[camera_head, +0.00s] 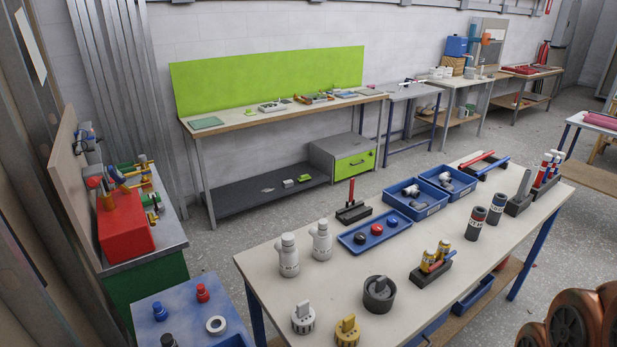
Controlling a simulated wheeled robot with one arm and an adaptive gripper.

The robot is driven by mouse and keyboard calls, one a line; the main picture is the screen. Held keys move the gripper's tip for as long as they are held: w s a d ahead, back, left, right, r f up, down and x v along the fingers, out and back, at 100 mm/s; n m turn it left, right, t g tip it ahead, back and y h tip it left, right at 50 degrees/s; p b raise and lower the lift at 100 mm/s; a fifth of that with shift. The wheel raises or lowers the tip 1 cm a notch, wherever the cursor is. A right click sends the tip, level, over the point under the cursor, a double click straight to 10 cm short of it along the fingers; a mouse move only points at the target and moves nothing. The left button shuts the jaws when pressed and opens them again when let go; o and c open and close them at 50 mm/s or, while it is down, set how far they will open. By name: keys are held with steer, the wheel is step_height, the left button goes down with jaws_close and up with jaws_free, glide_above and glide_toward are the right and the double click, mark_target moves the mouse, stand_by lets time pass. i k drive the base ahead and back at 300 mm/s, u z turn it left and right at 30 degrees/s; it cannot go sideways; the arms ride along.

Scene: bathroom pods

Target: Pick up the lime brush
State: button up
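I cannot make out a lime brush for certain. Small lime-green items (304,178) lie on the lower shelf of the back workbench, too small to identify. My gripper is not in view.
The back workbench (240,118) has a lime-green back panel (270,78) and a lime drawer (354,164). A white table (340,265) in front holds blue trays (375,229), white bottles (288,255) and dark cylinders. A red box (126,228) stands left. Grey floor (225,240) lies between the tables.

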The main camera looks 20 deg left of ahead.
mark_target(303, 179)
steer(key=z, duration=1.3)
steer(key=i, duration=7.15)
steer(key=u, duration=3.1)
